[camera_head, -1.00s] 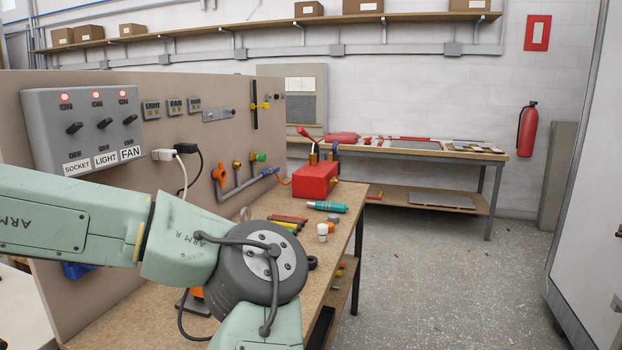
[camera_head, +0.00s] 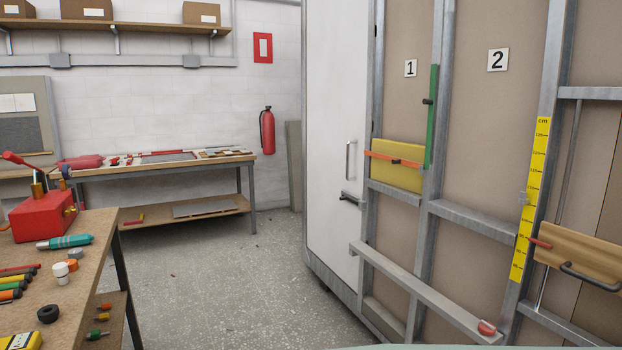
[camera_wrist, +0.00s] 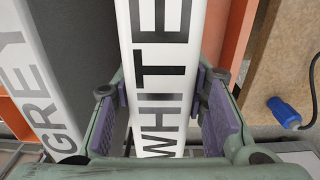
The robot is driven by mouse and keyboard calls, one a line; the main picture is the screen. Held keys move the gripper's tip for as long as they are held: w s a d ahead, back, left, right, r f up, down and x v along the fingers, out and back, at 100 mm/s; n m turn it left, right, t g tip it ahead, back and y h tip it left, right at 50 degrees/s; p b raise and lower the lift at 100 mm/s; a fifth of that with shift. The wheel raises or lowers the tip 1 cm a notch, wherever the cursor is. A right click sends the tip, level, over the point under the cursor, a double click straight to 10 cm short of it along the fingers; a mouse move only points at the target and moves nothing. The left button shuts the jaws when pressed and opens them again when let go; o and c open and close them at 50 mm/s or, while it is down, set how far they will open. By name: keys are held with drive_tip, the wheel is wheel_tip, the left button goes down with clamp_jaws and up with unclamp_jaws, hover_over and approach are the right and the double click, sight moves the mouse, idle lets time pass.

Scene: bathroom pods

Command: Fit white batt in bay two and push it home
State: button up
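The white batt (camera_wrist: 160,75), a pale slab lettered WHITE, stands between the two purple-padded fingers of my gripper (camera_wrist: 163,85) in the wrist view. The fingers stand apart on either side of it, with a narrow gap showing on the right. Whether the left pad touches cannot be told. A grey batt (camera_wrist: 45,95), lettered GREY, is to its left. In the head view, bay two (camera_head: 485,135) is the stud opening under the 2 sign (camera_head: 498,60). Its brown back board shows bare. My gripper and the white batt are outside the head view.
Bay one (camera_head: 405,110) holds a yellow panel (camera_head: 398,165) with an orange strip. A yellow centimetre scale (camera_head: 530,200) runs up the stud right of bay two. A ledge (camera_head: 420,290) crosses the front below. The workbench (camera_head: 95,250) is at left; the floor between is clear.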

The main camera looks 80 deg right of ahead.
drive_tip(key=c, duration=0.8)
drive_tip(key=shift+o, duration=0.2)
drive_tip(key=shift+r+p, duration=2.9)
drive_tip(key=shift+r, duration=0.7)
drive_tip(key=shift+f, duration=0.1)
